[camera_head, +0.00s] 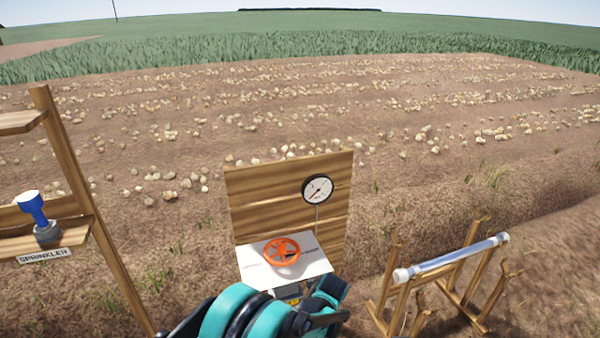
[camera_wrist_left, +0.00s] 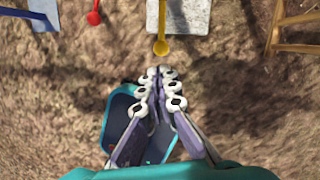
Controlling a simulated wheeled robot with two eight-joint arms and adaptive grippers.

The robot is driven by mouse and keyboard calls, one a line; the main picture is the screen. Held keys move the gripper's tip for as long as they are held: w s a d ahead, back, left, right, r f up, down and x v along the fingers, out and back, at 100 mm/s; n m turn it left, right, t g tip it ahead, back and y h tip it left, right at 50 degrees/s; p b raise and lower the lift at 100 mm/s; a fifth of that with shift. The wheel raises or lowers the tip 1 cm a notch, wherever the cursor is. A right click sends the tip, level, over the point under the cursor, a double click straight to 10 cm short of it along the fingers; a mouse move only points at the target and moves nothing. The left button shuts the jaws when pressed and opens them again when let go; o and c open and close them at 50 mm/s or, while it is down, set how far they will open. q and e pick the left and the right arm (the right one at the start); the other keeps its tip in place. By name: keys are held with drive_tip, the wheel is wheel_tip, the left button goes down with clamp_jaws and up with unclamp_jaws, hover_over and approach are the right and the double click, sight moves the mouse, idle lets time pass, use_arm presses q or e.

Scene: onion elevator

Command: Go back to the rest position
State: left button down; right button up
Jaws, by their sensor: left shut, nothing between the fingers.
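My left gripper (camera_wrist_left: 162,73) shows in the left wrist view with its fingers together and nothing between them. It hangs over bare soil, just below a yellow round-ended handle (camera_wrist_left: 161,46) in the picture; I cannot tell whether they are at the same height. In the head view my teal left arm fills the bottom middle, and its fingers are hidden. My right gripper is in neither view.
An orange valve wheel (camera_head: 282,251) sits on a white panel (camera_head: 256,274) before a wooden board (camera_head: 262,195) with a gauge (camera_head: 317,189). A white tube (camera_head: 450,258) lies on a wooden rack (camera_head: 473,270).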

use_arm(q)
drive_tip(key=s+a+r+n+t+h, duration=0.1)
drive_tip(key=s+a+r+n, duration=0.3)
drive_tip(key=a+r+n, duration=0.45)
drive_tip(key=s+a+r+n+t+h, duration=0.1)
drive_tip(key=s+a+r+n, duration=0.35)
drive_tip(key=r, duration=0.65)
drive_tip(key=s+a+r+n+t, duration=0.3)
drive_tip(key=s+a+n, duration=0.5)
drive_tip(key=n, duration=0.8)
drive_tip(key=shift+s+n, duration=0.3)
drive_tip(key=shift+s, duration=1.4)
drive_tip(key=shift+a, duration=0.1)
